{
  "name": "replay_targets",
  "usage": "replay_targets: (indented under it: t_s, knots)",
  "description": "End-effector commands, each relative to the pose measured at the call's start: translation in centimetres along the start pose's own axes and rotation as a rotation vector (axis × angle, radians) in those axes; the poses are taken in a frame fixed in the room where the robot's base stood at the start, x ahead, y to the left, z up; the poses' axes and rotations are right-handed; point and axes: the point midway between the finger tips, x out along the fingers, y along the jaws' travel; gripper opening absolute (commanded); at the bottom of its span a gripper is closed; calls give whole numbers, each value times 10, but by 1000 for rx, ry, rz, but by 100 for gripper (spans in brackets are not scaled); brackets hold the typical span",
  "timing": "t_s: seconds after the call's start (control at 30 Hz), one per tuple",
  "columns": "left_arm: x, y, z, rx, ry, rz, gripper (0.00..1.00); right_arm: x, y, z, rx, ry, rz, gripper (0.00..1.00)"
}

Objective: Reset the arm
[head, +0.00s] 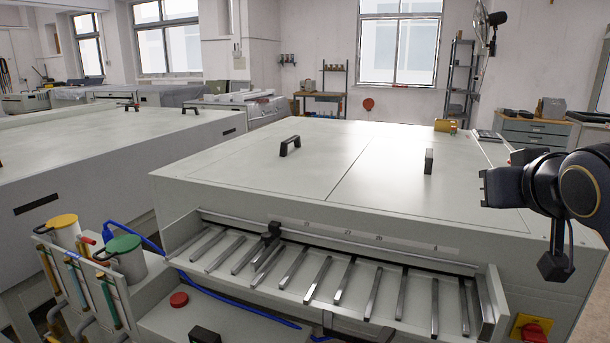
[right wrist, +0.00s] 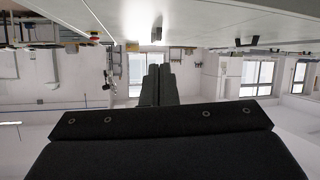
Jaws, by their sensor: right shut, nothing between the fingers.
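My right arm comes in from the right edge of the head view. My right gripper (head: 497,187) is raised over the right side of the plate processor (head: 350,160), a large grey machine with a flat top. In the right wrist view the two dark fingers (right wrist: 160,85) are together, with nothing seen between them. The machine's surface shows upside down along the top of that view. My left gripper is not in view.
The processor has black handles (head: 290,146) on its lids and a front tray with several metal bars (head: 315,279). A red knob on yellow (head: 532,330) is at the lower right. Green-lidded (head: 122,245) and yellow-lidded (head: 62,222) containers stand at the left.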

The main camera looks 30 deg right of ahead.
Motion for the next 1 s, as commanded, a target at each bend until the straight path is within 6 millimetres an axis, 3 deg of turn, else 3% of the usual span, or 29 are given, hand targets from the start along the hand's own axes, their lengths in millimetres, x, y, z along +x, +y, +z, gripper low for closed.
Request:
replay_targets:
  t_s: [0.17,0.23,0.4,0.5,0.7,0.9,1.0]
  knots:
    - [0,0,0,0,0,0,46,20,-55,51,-41,-106,-152,0]
    - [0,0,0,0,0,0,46,27,-83,81,-60,-166,-232,0]
    - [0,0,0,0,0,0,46,26,-158,176,-101,-350,-454,0]
    - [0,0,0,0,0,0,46,17,-188,224,-115,-444,-550,0]
    - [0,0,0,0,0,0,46,-6,-224,299,-127,-595,-685,0]
    - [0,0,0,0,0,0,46,-32,-245,360,-132,-724,-780,0]
    - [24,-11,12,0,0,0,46,-17,-246,381,-117,-718,-770,0]
